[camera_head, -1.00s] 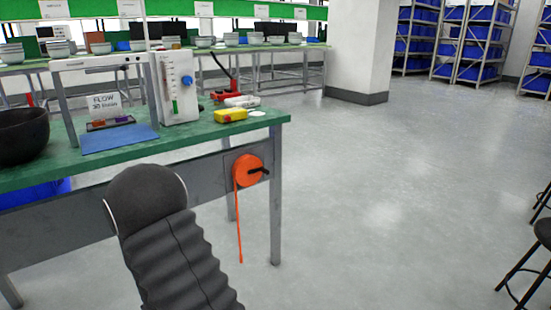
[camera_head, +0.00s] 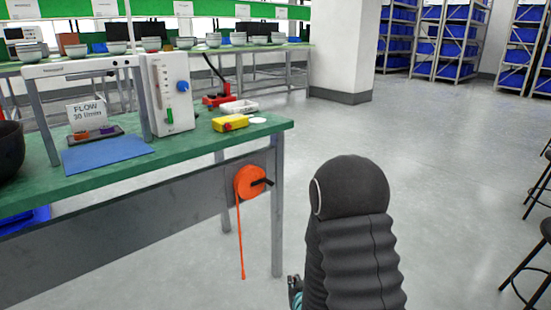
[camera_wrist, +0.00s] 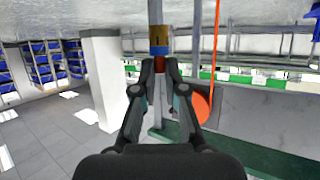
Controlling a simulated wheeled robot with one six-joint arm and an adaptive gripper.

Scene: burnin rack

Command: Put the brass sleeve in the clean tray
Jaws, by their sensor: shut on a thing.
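A brass-coloured sleeve (camera_wrist: 159,34) with a blue band and a red part below it shows in the wrist view, at the tips of my gripper (camera_wrist: 160,66). The two dark fingers are closed in on it and hold it up, clear of the bench. In the head view my arm hides most of the gripper; only a small part of it shows beside the arm. A small white tray (camera_head: 240,106) lies on the green bench (camera_head: 215,142), behind a yellow device. I cannot tell whether this is the clean tray.
The bench also holds a yellow device (camera_head: 230,123), a white flow meter unit (camera_head: 168,95), a blue mat (camera_head: 105,154) and a dark bowl (camera_head: 10,148). An orange reel (camera_head: 249,182) hangs on its front side. Stools (camera_head: 534,232) stand at right. The floor between is clear.

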